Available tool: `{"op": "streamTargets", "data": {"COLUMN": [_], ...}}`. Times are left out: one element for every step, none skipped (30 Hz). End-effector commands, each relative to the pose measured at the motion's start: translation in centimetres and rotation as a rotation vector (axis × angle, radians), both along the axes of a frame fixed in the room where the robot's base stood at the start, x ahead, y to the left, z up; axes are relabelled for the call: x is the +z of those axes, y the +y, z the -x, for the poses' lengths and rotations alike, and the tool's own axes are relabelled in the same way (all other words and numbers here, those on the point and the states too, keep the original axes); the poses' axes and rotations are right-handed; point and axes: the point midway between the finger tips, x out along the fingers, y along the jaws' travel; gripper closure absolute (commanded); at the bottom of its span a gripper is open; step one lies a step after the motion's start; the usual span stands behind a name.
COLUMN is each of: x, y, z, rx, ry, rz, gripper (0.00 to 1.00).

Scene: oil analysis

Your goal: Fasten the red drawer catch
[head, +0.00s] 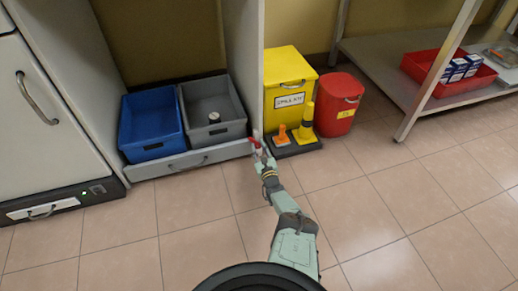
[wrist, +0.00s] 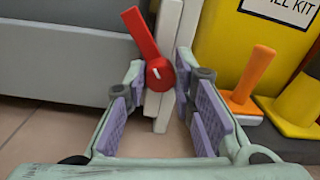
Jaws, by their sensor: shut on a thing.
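The red drawer catch (wrist: 142,35) is a lever on a round red hub with a white mark. In the wrist view it tilts up and to the left, on the white post at the drawer's right end. It shows small in the head view (head: 254,142). My gripper (wrist: 161,88) is shut on the catch near its hub, with the purple-padded fingers on either side. In the head view my gripper (head: 262,153) is at the right front corner of the low grey drawer (head: 203,158). The drawer's front is at the cabinet's foot.
A blue bin (head: 152,145) and a grey bin (head: 216,132) stand in the drawer. Close to the right are a yellow spill kit box (head: 288,78), an orange tool (head: 282,136), a yellow cone (head: 306,125) and a red bucket (head: 337,105). The floor in front is clear.

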Motion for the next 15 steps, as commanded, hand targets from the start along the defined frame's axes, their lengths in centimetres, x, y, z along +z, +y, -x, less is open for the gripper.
{"op": "streamTargets", "data": {"x": [-0.05, -0.06, -0.06, -0.07, -0.07, -0.07, -0.06, -0.06, -0.06, -0.07, -0.08, -0.1, -0.11, -0.12, -0.11], "y": [0.07, 0.06, 0.06, 0.08, 0.11, 0.11, 0.11, 0.11, 0.12, 0.12, 0.12, 0.12, 0.13, 0.15, 0.17], "z": [0.03, 0.04, 0.03, 0.03, 0.03, 0.02, 0.02, 0.02, 0.02, 0.02, 0.03, 0.03, 0.03, 0.03, 0.03], "rx": [0.002, 0.002, 0.002, 0.002, 0.002, 0.002, 0.002, 0.001, 0.002, 0.001, 0.002, 0.002, 0.002, 0.002, 0.002], "ry": [-0.012, -0.021, -0.033, -0.042, -0.05, -0.063, -0.072, -0.081, -0.093, -0.102, -0.11, -0.121, -0.13, -0.139, -0.151], "rz": [0.041, 0.069, 0.104, 0.132, 0.158, 0.195, 0.222, 0.249, 0.286, 0.313, 0.34, 0.376, 0.404, 0.431, 0.466], "gripper": [1.0, 1.0, 1.0, 1.0, 1.0, 1.0, 1.0, 1.0, 1.0, 1.0, 1.0, 1.0, 1.0, 1.0, 1.0]}}
